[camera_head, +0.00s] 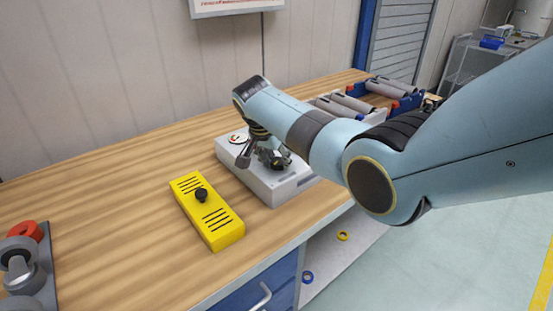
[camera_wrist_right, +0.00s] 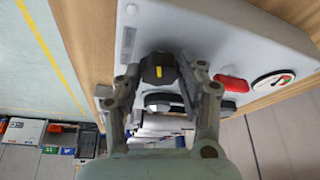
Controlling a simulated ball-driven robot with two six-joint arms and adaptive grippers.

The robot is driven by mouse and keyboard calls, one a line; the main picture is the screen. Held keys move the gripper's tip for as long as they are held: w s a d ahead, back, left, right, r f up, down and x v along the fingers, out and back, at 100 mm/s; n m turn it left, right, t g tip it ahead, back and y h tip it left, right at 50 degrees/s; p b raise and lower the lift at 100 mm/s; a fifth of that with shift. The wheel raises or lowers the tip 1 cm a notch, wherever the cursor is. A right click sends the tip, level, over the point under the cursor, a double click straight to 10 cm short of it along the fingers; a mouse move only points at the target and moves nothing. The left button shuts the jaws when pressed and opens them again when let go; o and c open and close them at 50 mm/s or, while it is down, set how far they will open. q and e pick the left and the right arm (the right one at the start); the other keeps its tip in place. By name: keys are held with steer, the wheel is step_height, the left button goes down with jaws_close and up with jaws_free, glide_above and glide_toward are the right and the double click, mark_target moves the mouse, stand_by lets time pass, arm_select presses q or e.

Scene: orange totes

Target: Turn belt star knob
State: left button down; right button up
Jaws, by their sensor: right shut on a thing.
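A grey-white box (camera_head: 262,184) stands on the workbench and carries the controls. The black star knob (camera_wrist_right: 157,69) on it has a yellow mark and sits between my right fingertips in the right wrist view. My right gripper (camera_head: 262,157) reaches down over the box from the right and is shut on the knob. Its fingers (camera_wrist_right: 160,85) flank the knob in the wrist view. In the head view the gripper largely hides the knob. My left gripper is not in view.
The box also has a round gauge (camera_wrist_right: 272,80) and a red part (camera_wrist_right: 232,84). A yellow slotted box (camera_head: 222,232) with a black knob stands front left of it. Rollers in a blue-ended frame (camera_head: 407,103) lie behind right. Bare wood (camera_head: 110,220) lies to the left.

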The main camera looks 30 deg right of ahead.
steer(key=o, duration=1.2)
steer(key=shift+r, duration=0.1)
steer(key=v, duration=1.2)
steer(key=shift+a, duration=0.1)
